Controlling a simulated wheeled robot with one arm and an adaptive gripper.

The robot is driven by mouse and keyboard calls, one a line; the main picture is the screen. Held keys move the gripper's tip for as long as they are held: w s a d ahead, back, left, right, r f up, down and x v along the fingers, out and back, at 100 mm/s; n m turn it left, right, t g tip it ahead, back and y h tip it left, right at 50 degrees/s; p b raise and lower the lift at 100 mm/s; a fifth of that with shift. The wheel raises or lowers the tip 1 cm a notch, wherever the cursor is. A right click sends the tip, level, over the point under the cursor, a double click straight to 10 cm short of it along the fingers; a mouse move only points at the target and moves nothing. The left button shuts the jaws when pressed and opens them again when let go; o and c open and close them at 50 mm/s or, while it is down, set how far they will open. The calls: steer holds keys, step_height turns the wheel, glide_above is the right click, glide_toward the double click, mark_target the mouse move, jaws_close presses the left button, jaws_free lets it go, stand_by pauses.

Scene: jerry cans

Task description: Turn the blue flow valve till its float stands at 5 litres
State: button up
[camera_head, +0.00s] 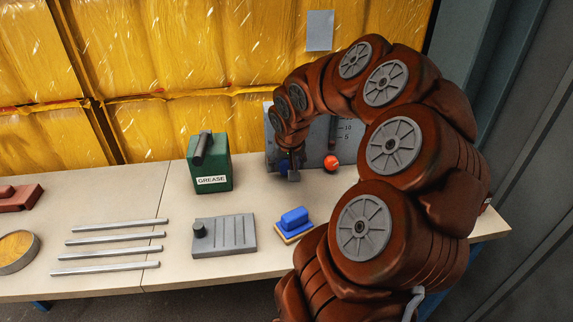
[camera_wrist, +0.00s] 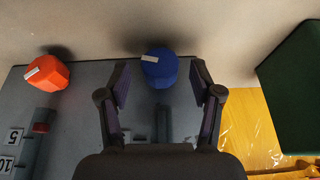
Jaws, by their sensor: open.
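The blue flow valve (camera_wrist: 158,68) is a round knob with a white mark, on a grey panel (camera_wrist: 75,95). It lies between the spread fingers of my gripper (camera_wrist: 160,78), with gaps on both sides. In the head view the blue valve (camera_head: 284,166) is partly hidden behind my gripper (camera_head: 292,174). A dark upright tube (camera_wrist: 162,122) shows between the fingers; its float level cannot be read. The orange valve (camera_wrist: 47,74) sits beside a scale marked 5 and 10, with a red band (camera_wrist: 40,127) near the 5.
A green grease can (camera_head: 211,172) stands left of the panel. A blue-topped block (camera_head: 294,221), a grey grooved plate (camera_head: 224,237) and several metal rods (camera_head: 110,254) lie on the bench (camera_head: 170,205). The orange valve is close on the panel's right in the head view.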

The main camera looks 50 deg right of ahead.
steer(key=shift+d+f, duration=0.1)
steer(key=shift+f, duration=0.25)
steer(key=shift+w, duration=0.1)
steer(key=c, duration=1.1)
steer(key=shift+c, duration=0.2)
steer(key=shift+f+h+b, duration=0.1)
steer(key=shift+h+b, duration=0.2)
steer(key=shift+b, duration=0.3)
steer(key=shift+w+a+f+n+g+h+b, duration=0.15)
steer(key=shift+g+h+b, duration=0.2)
steer(key=shift+b, duration=0.3)
steer(key=shift+a+r+n+g+h+b, duration=0.15)
steer(key=shift+g+h+b, duration=0.2)
steer(key=shift+b, duration=0.25)
steer(key=shift+w+g+h+b, duration=0.15)
steer(key=shift+g+h+b, duration=0.75)
steer(key=shift+b, duration=0.5)
steer(key=shift+n+h+b, duration=0.3)
steer(key=shift+h, duration=0.2)
